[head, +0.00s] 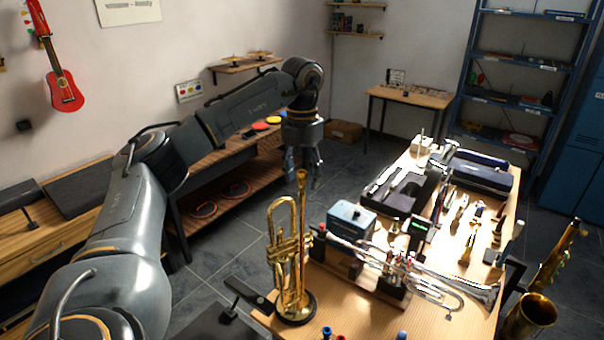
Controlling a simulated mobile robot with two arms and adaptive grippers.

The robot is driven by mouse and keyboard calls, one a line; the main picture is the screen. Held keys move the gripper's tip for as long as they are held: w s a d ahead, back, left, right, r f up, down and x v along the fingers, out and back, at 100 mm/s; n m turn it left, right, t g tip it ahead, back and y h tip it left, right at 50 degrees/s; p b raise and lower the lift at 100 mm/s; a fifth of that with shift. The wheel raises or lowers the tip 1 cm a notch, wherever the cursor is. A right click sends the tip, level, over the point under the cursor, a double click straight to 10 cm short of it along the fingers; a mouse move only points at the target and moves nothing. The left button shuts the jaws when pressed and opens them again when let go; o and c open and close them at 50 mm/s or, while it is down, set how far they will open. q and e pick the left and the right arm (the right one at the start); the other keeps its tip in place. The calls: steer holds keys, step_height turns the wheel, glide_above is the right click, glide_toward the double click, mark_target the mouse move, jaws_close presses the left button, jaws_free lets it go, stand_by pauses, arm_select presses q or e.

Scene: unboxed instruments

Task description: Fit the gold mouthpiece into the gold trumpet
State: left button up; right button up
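The gold trumpet (285,255) stands upright, bell down, on a dark round base at the near left corner of the wooden table. A gold cup-shaped piece, which looks like the gold mouthpiece (302,176), shows at the top of its upright pipe. I cannot tell how deeply it sits in the pipe. My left gripper (304,182) points down at the trumpet's top, with its dark fingers apart on both sides of the mouthpiece in the picture. The fingers look open, and no contact is clear. My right gripper is not in view.
A silver trumpet (425,283) lies on supports right of the gold one. A blue-grey box (351,219), an open dark case (402,190) and several small parts crowd the table (355,312). A brass saxophone (530,316) stands at the right. Blue shelves (520,103) stand behind.

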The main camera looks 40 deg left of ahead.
arm_select(q)
steer(key=shift+r, duration=0.1)
step_height(320, 180, up, 12)
stand_by(0.7)
stand_by(0.7)
